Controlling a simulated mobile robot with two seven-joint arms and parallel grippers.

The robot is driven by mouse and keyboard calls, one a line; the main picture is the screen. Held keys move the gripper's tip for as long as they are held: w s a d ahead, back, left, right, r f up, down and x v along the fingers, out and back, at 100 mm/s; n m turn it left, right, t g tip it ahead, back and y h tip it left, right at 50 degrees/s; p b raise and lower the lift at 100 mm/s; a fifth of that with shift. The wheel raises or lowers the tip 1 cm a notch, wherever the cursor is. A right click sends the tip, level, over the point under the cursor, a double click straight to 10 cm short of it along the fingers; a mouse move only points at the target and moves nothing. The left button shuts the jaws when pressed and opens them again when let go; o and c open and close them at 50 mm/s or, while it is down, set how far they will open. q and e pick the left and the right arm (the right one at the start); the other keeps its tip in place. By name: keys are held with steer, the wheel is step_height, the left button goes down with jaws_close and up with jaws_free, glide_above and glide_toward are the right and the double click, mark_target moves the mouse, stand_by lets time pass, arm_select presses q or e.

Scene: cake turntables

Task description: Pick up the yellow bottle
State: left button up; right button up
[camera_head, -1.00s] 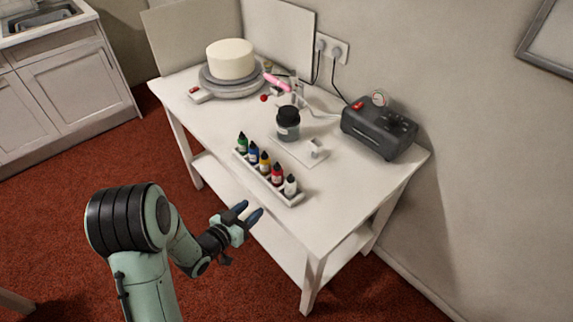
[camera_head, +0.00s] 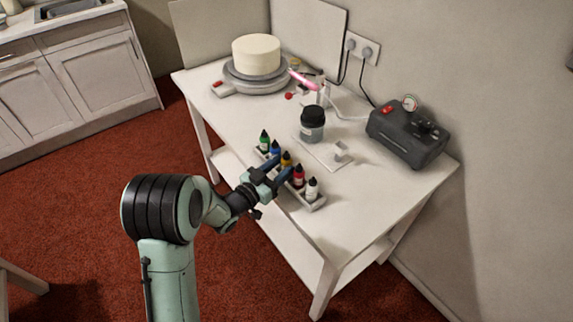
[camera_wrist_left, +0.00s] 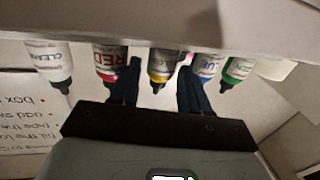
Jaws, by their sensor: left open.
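The yellow bottle (camera_head: 286,159) stands in the white rack (camera_head: 316,207) between the blue bottle (camera_head: 275,149) and the red bottle (camera_head: 298,176). In the head view my left gripper partly hides it. My left gripper (camera_head: 281,169) is open at the front of the rack, level with the yellow bottle. In the left wrist view the yellow bottle (camera_wrist_left: 164,64) shows between the two fingers (camera_wrist_left: 158,80), with its dark tip toward the gripper. I cannot tell whether the fingers touch it. My right gripper is in neither view.
Green (camera_head: 264,142) and clear (camera_head: 312,189) bottles stand at the rack's ends, close to the others. Behind are a dark-lidded jar (camera_head: 312,124), a black compressor (camera_head: 408,134) and a cake (camera_head: 256,54) on a turntable. The table's front right (camera_head: 350,215) is clear.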

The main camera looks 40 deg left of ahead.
mark_target(283, 165)
arm_select(q)
steer(key=w, duration=0.3)
steer(key=shift+w+d, duration=0.1)
steer(key=shift+w, duration=0.05)
steer(key=c, duration=0.4)
steer(key=shift+o, duration=0.4)
step_height(283, 165, up, 19)
steer(key=p, duration=0.4)
steer(key=shift+r, duration=0.45)
steer(key=shift+c, duration=0.3)
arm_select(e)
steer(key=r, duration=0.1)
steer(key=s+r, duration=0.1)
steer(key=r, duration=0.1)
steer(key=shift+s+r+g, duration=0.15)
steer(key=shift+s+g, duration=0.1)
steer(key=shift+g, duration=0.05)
